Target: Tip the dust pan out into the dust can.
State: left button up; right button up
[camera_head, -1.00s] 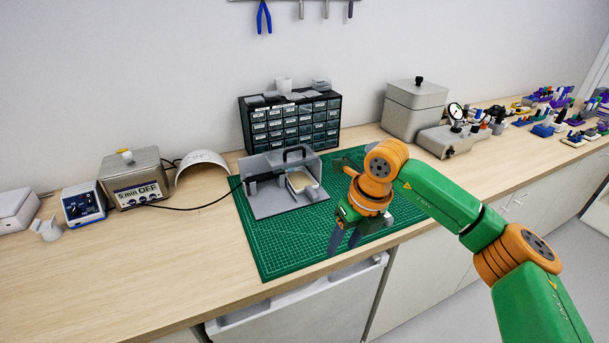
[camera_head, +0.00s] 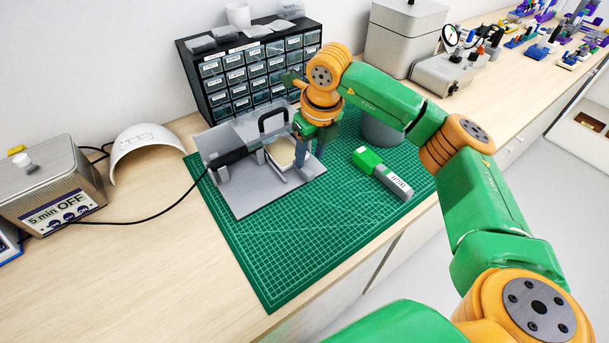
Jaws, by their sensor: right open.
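A small cream-coloured pan (camera_head: 284,152), which looks like the dust pan, sits at the right side of a grey open box (camera_head: 245,193) on the green mat. My right gripper (camera_head: 308,156) is open, fingers pointing down, at the right end of this pan. I cannot tell whether the fingers touch it or have part of it between them. A grey round can (camera_head: 382,130), which looks like the dust can, stands on the mat behind my right forearm, which hides its upper part. My left gripper is not in view.
A black corded tool (camera_head: 229,158) lies in the grey box, beside a black arched handle (camera_head: 272,119). A green and grey labelled block (camera_head: 382,173) lies on the mat (camera_head: 290,245). A drawer cabinet (camera_head: 243,80) stands behind. The mat's front part is clear.

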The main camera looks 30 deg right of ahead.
aim_at(305, 167)
jog(key=f, duration=0.1)
jog(key=w+f+b, duration=0.1)
jog(key=f, duration=0.1)
jog(key=f+b, duration=0.1)
jog(key=f, duration=0.1)
jog(key=shift+w, duration=0.35)
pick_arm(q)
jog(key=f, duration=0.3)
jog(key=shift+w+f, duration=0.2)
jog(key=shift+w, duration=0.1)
pick_arm(e)
jog(key=shift+s+a, duration=0.1)
jog(key=shift+r, duration=0.1)
grip_shut()
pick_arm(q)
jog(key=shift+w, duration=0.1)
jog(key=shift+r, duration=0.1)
